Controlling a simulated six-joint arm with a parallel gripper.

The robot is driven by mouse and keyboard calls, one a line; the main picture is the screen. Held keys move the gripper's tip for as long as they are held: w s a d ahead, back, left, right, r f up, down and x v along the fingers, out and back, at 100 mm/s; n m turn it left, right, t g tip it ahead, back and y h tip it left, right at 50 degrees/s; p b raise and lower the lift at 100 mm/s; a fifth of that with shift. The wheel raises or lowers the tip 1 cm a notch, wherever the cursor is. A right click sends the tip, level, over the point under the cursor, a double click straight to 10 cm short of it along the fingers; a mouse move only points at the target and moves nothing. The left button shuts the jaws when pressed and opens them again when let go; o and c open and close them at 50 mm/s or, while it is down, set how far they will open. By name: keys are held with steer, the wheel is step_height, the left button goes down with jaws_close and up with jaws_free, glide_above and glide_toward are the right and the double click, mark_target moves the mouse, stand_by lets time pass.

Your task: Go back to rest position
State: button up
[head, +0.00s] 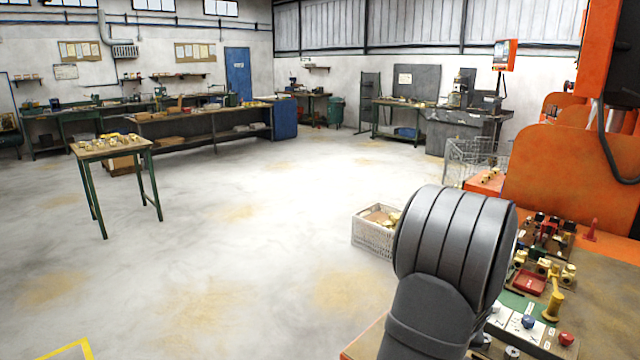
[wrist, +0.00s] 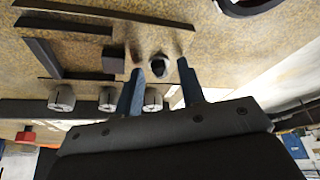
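My gripper (wrist: 160,88) shows in the wrist view as two blue fingers that stand well apart. Nothing is held between them. Beyond the gap lies a dark round opening or knob on a brown, worn surface (wrist: 225,40); I cannot tell which it is. In the head view my grey arm joint fills the lower middle, and the gripper itself is hidden.
At the right of the head view a workbench (head: 610,240) carries brass parts (head: 548,268), a red tray (head: 529,282) and a control panel (head: 515,325). A white crate (head: 372,238) stands left of my arm. Dark bars (wrist: 60,55) lie near the gripper.

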steer(key=v, duration=1.7)
steer(key=x, duration=1.7)
steer(key=shift+f, duration=0.2)
steer(key=shift+d+r+n, duration=0.1)
steer(key=shift+r+n, duration=0.1)
steer(key=shift+n, duration=0.1)
steer(key=shift+d+n+y, duration=0.1)
steer(key=shift+n+y, duration=0.45)
steer(key=shift+n, duration=0.75)
steer(key=shift+d+n+y, duration=0.1)
steer(key=shift+n+y, duration=0.45)
steer(key=shift+n, duration=0.75)
steer(key=n+y, duration=0.1)
steer(key=n, duration=0.2)
steer(key=n+g+y, duration=0.1)
steer(key=n, duration=0.2)
steer(key=shift+w+d, duration=0.1)
steer(key=shift+d, duration=0.05)
